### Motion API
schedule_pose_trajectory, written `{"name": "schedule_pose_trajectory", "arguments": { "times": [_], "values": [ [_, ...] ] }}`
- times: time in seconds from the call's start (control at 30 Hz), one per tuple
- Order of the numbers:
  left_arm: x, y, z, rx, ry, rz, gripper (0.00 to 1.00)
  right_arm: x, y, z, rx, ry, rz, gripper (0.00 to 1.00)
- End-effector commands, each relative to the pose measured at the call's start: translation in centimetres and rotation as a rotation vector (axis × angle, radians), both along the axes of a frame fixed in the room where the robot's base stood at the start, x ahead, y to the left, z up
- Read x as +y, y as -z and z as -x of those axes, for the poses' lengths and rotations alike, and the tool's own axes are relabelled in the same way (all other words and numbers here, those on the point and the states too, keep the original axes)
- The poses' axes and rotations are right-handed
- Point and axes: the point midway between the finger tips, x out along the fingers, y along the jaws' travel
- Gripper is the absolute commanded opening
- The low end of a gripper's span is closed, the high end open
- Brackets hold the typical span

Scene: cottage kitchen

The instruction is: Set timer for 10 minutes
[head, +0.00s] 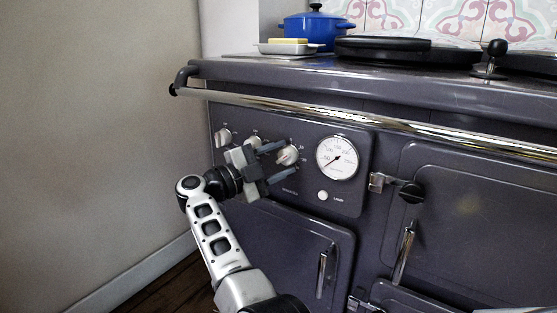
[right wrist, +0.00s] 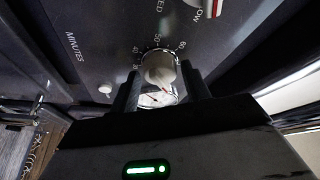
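The timer knob (head: 288,155) is a pale round knob on the cooker's dark control panel, left of the round gauge. In the right wrist view the timer knob (right wrist: 160,68) shows a dial with numbers up to 60, the word MINUTES beside it and a small red mark. My right gripper (head: 275,160) is at the panel with its fingers apart. In the right wrist view its fingers (right wrist: 162,88) stand on either side of the knob with gaps showing. I cannot tell exactly which number the mark meets. My left gripper is not in view.
A white gauge (head: 337,157) and a lamp button (head: 322,195) sit right of the knob. Another knob (head: 223,137) is at the panel's left. A chrome rail (head: 330,115) runs above the panel. A blue pot (head: 315,28) and a butter dish (head: 288,47) stand on top.

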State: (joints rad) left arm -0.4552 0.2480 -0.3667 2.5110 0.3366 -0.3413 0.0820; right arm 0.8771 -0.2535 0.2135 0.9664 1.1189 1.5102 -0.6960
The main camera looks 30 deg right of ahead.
Motion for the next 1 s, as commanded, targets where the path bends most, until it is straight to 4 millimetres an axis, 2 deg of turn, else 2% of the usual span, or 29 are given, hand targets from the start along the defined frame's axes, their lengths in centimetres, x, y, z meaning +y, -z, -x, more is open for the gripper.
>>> {"name": "schedule_pose_trajectory", "arguments": {
  "times": [0.33, 0.47, 0.57, 0.83, 1.0],
  "values": [
    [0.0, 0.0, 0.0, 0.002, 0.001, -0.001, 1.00, 0.1, -0.1, 0.0, -0.001, -0.001, 0.003, 0.58],
    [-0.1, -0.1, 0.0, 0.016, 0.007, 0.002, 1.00, 1.2, 0.0, -0.1, 0.000, -0.003, 0.002, 0.58],
    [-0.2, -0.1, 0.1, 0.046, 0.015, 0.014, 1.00, 3.0, 0.1, -0.1, 0.002, -0.006, 0.000, 0.58],
    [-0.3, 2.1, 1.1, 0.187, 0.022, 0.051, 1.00, 9.6, 1.1, -0.1, 0.002, -0.007, 0.001, 0.58],
    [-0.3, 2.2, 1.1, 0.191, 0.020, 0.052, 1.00, 13.0, 1.5, -0.1, 0.001, -0.006, 0.006, 0.58]
  ]
}}
